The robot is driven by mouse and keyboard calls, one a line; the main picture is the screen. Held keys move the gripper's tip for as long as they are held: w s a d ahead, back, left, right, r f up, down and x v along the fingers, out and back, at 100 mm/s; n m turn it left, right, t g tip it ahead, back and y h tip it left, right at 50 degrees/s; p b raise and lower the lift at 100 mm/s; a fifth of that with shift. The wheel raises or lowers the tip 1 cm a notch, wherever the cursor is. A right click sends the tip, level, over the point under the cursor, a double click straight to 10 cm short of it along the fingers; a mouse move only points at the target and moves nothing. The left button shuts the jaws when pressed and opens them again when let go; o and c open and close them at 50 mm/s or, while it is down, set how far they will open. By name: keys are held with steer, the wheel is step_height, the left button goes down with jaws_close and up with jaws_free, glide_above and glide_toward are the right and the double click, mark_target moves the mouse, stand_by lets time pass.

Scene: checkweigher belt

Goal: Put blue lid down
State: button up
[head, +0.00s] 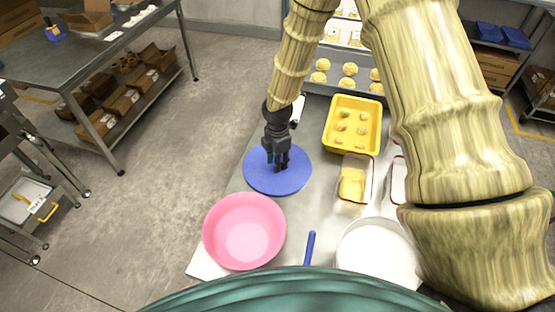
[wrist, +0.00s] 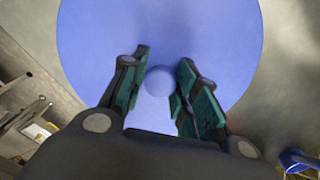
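The blue lid (head: 262,181) is a flat round disc with a small round knob at its centre. In the wrist view, the lid (wrist: 100,35) fills the upper middle. My gripper (head: 277,166) points down over the middle of the lid. Its fingers (wrist: 160,83) stand close on both sides of the knob and appear shut on it. The lid looks level over the grey worktop, just behind the pink bowl. Whether its underside touches the worktop cannot be told.
A pink bowl (head: 245,211) stands in front of the lid. A yellow tray (head: 337,103), a small container of yellow food (head: 353,184) and a white round container (head: 377,256) stand to the right. A blue handle (head: 310,248) lies near the front. Bare worktop (head: 313,205) shows right of the lid.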

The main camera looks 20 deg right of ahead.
steer(key=shift+o, duration=1.1)
steer(key=shift+r, duration=0.15)
step_height(320, 180, up, 12)
steer(key=b, duration=0.4)
